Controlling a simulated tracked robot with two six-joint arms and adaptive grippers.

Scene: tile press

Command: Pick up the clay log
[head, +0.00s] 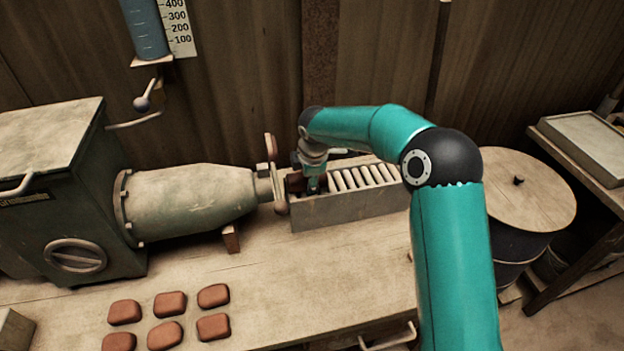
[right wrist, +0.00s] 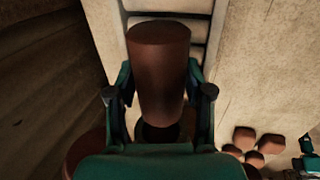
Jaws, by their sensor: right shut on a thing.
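The clay log (right wrist: 158,65) is a reddish-brown cylinder standing out between the fingers of my right gripper (right wrist: 158,95) in the right wrist view. My right gripper is shut on it. In the head view my right gripper (head: 312,188) points down at the left end of the roller tray (head: 345,210), close to the machine's nozzle. There the log (head: 296,182) is mostly hidden by the gripper. I cannot tell whether it still touches the rollers. My left gripper does not show in the head view; a small teal part at the right wrist view's edge is unclear.
The green press (head: 185,205) with its conical barrel stands left of the tray. Several reddish clay tiles (head: 169,304) lie on the table's front left. A dark drum with a round lid (head: 530,190) stands right. The tabletop before the tray (head: 310,275) is clear.

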